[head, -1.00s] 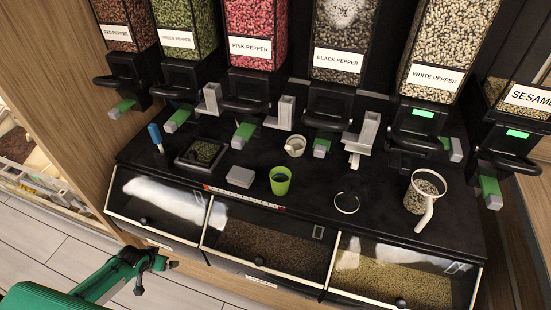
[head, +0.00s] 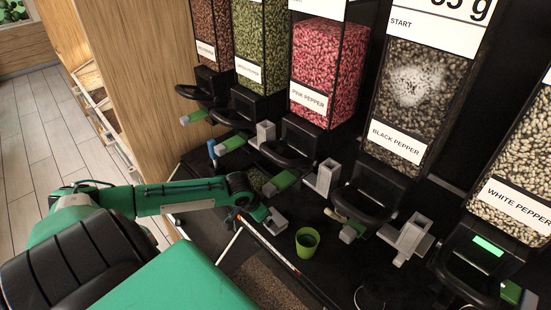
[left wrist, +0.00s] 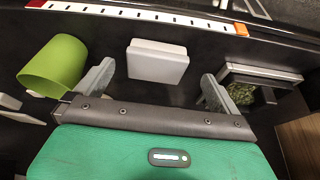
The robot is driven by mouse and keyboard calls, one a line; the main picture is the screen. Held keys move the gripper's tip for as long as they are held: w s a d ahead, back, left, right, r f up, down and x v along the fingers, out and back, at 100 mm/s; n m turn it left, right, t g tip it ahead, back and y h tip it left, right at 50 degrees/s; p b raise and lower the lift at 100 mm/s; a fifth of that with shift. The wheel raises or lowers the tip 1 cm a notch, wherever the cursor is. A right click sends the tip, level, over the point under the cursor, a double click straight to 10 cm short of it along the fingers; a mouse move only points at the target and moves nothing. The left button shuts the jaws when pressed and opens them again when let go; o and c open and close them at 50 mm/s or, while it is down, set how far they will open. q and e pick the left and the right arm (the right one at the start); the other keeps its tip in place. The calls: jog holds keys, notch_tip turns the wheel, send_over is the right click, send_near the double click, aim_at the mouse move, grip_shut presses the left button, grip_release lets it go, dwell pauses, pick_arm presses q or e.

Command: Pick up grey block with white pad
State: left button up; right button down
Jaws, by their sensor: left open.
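The grey block with a pale pad (left wrist: 157,62) lies on the black counter in the left wrist view. It sits in front of and between my left gripper's two fingertips (left wrist: 155,85), with no visible contact. My left gripper is open and empty. In the head view my left gripper (head: 258,212) is low over the counter, left of the green cup. A light grey shape shows at its tip there, and I cannot tell whether it is the block or a finger. My right gripper is not in view.
A green cup (left wrist: 55,66) stands close beside one finger; it also shows in the head view (head: 307,242). A dark tray with green pepper (left wrist: 242,92) lies on the other side. Pepper dispensers (head: 330,75) line the back. A marked strip (left wrist: 140,12) runs along the counter edge.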

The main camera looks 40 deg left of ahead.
pick_arm(q)
jog(key=p+x, duration=0.1)
jog(key=x, duration=0.3)
jog(key=shift+d+p, duration=0.2)
jog(key=shift+p, duration=0.15)
jog(key=shift+w+f, duration=0.2)
jog(key=shift+f, duration=0.2)
jog(key=shift+c, duration=0.9)
jog(key=c, duration=0.7)
jog(key=shift+c, duration=0.2)
jog(key=shift+b, duration=0.45)
jog(key=shift+s+a+r, duration=0.1)
jog(key=shift+s+r, duration=0.1)
jog(key=s, duration=0.2)
jog(key=s+b, duration=0.1)
jog(key=s, duration=0.2)
jog(key=s+a, duration=0.1)
jog(key=s, duration=0.1)
jog(key=shift+s+b, duration=0.2)
jog(key=shift+b, duration=0.15)
jog(key=s+a, duration=0.1)
jog(key=s, duration=0.9)
jog(key=shift+a, duration=0.2)
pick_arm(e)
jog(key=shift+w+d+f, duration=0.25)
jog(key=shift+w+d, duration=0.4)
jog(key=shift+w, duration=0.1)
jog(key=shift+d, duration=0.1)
